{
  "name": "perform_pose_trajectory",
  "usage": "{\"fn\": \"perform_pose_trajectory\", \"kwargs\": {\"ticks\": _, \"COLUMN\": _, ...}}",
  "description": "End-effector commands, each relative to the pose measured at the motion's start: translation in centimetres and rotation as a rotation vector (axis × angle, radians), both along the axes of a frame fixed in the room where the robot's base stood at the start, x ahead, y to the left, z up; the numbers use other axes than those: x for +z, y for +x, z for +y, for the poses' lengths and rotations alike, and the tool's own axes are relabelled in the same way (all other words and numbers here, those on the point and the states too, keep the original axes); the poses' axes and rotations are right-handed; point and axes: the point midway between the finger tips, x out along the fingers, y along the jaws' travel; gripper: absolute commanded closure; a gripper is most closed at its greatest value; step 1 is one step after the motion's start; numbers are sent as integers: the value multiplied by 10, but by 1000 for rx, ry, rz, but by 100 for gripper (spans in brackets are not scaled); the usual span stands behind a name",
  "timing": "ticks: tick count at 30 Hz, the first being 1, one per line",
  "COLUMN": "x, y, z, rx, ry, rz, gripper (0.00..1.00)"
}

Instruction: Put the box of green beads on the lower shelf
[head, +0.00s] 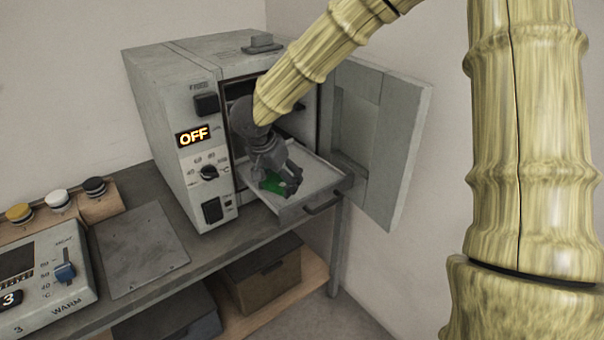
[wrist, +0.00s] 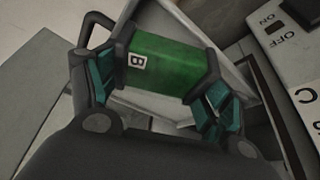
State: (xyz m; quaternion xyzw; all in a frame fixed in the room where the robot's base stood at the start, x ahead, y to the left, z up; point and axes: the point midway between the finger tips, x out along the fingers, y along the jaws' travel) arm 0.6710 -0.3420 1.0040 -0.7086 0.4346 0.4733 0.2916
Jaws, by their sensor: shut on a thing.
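My gripper (head: 281,186) is shut on a green box (head: 271,184) over a pulled-out shelf (head: 318,177) at the front of a grey cabinet. In the wrist view the box (wrist: 172,64) carries a white label with the letter B and lies between the two fingers of my gripper (wrist: 158,78). Beads cannot be made out. The shelf sits low in the cabinet opening and has a dark handle (head: 323,204). I cannot tell whether the box touches it. My arm hides most of the cabinet's inside, including any upper shelf.
The cabinet (head: 160,110) shows OFF on its display (head: 193,135). Its door (head: 377,135) stands open to the right of the shelf.

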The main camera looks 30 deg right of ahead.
Motion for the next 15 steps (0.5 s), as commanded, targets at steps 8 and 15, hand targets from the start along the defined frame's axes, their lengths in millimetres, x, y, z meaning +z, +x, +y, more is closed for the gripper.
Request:
{"fn": "perform_pose_trajectory", "kwargs": {"ticks": 8, "x": -3, "y": 15, "z": -57, "rx": -4, "ry": -1, "rz": 0, "gripper": 49}}
{"fn": "perform_pose_trajectory", "kwargs": {"ticks": 15, "x": -8, "y": 25, "z": -88, "rx": 0, "ry": 0, "rz": 0, "gripper": 49}}
